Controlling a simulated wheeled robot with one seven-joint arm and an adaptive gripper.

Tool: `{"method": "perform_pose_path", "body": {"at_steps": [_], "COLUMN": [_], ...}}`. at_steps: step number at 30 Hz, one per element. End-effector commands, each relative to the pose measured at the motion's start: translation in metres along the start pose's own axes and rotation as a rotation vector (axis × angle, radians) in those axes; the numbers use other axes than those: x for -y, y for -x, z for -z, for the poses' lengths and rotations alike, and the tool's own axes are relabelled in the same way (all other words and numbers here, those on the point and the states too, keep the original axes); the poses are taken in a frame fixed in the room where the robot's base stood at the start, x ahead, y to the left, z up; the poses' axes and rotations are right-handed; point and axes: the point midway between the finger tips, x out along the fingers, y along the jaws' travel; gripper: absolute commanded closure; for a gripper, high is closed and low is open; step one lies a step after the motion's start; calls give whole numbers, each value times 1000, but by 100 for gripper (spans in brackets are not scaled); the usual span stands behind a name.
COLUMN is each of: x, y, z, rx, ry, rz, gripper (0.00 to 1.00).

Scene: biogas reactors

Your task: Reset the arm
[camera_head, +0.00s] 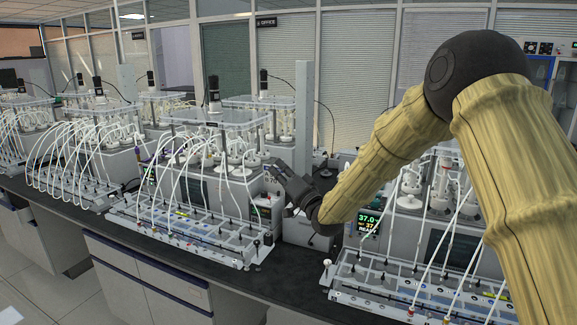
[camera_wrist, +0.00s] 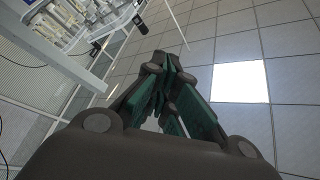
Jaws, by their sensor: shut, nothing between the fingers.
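My gripper (camera_head: 272,167) is at the end of my yellow-covered arm, which reaches from the right of the head view toward the middle. The gripper is in front of the reactor rigs, above the dark bench. In the wrist view my gripper (camera_wrist: 172,58) has its dark and green fingers drawn together at the tips. Nothing shows between them. The wrist view looks past the fingers at a tiled surface with a bright square panel (camera_wrist: 240,82).
A reactor rig (camera_head: 200,230) with many white tubes stands on the dark bench (camera_head: 200,262) left of my gripper. Another rig (camera_head: 420,285) stands below my arm, with a lit display (camera_head: 369,222). A grey post (camera_head: 304,115) rises close behind the gripper.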

Motion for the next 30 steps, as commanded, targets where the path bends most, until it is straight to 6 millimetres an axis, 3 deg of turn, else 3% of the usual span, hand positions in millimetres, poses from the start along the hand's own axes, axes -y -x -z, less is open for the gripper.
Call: {"method": "perform_pose_path", "body": {"at_steps": [7, 11, 21, 30], "x": [-67, -114, -218, -282], "y": [46, 88, 218, 353], "z": [-52, -92, -197, -285], "rx": [50, 97, 261, 450], "ry": [17, 35, 82, 117], "rz": [-136, -243, -518, -742], "gripper": [100, 100, 100, 100]}}
